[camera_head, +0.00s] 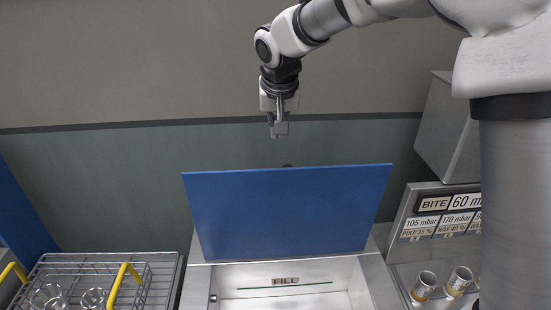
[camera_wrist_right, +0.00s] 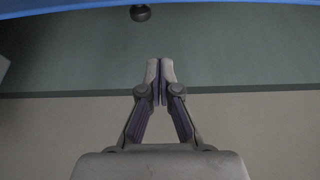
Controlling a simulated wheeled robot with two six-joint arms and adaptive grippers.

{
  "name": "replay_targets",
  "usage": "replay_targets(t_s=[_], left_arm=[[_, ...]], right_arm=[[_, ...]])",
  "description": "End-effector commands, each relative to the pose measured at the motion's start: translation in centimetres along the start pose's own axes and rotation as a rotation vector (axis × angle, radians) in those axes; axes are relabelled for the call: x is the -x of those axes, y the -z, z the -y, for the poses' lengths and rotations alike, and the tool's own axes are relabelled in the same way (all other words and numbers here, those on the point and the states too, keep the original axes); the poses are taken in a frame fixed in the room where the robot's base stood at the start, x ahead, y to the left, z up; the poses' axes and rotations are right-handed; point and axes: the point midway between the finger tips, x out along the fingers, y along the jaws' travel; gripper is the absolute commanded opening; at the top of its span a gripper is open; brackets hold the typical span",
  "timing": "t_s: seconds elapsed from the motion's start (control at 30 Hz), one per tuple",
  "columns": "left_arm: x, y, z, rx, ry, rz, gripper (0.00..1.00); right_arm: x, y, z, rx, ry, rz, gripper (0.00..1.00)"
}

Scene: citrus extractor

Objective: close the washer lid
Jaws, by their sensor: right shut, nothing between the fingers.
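The washer lid (camera_head: 290,212) is a flat blue panel standing raised, tilted up at the back of the washer's opening. The washer (camera_head: 372,285) is a pale box with an open white well and a FILL label (camera_head: 285,281) inside. A dark round knob (camera_head: 287,166) shows just above the lid's top edge; it also shows in the right wrist view (camera_wrist_right: 140,12). My right gripper (camera_head: 278,133) points down above the lid's top edge, apart from it. Its fingers are together and empty in the right wrist view (camera_wrist_right: 160,66). My left gripper is in neither view.
A wire rack (camera_head: 130,270) with yellow handles and glasses stands at the left. A wall (camera_head: 120,190) stands behind. The air above the washer's opening looks clear.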

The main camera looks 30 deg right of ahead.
Motion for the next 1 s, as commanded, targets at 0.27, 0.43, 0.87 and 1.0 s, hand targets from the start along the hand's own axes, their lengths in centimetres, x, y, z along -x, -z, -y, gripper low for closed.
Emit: replay_targets(t_s=[0.27,0.43,0.87,1.0], left_arm=[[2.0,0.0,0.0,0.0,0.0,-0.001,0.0],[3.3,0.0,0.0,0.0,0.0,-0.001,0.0],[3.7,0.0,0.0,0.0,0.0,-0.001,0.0],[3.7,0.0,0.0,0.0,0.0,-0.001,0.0]], right_arm=[[-5.8,0.1,0.0,0.001,-0.001,0.005,0.0],[-6.6,-1.6,0.0,0.003,-0.001,0.001,0.0],[-6.3,-3.8,0.0,0.0,0.0,-0.001,0.0],[-6.3,-3.8,0.0,0.0,0.0,-0.002,0.0]])
